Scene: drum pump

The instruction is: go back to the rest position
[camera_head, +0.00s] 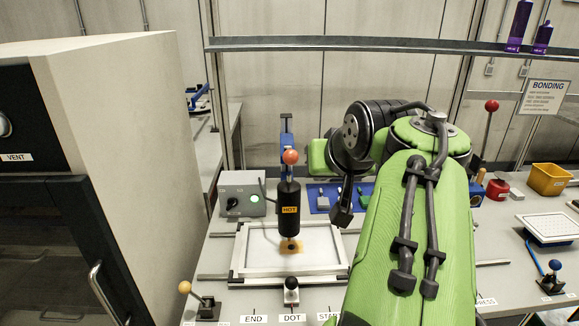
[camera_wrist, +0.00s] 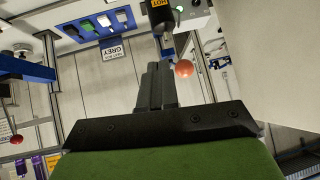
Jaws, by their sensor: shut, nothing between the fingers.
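My green arm reaches forward over the right half of the bench in the head view. My gripper (camera_head: 342,216) hangs dark and narrow from its far end, to the right of the black cylinder marked HOT (camera_head: 289,212). In the wrist view my gripper's fingers (camera_wrist: 157,75) are together with nothing between them. The orange ball knob (camera_head: 291,157) stands above the black cylinder; the ball also shows just right of the fingers in the wrist view (camera_wrist: 183,68). The gripper appears apart from the cylinder.
A white framed plate (camera_head: 240,268) lies under the cylinder. A grey control box (camera_head: 242,194) stands left of it. A large cabinet (camera_head: 125,110) fills the left. A shelf rail (camera_head: 380,44) crosses above. A yellow bin (camera_head: 549,179) and a white tray (camera_head: 552,229) are at right.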

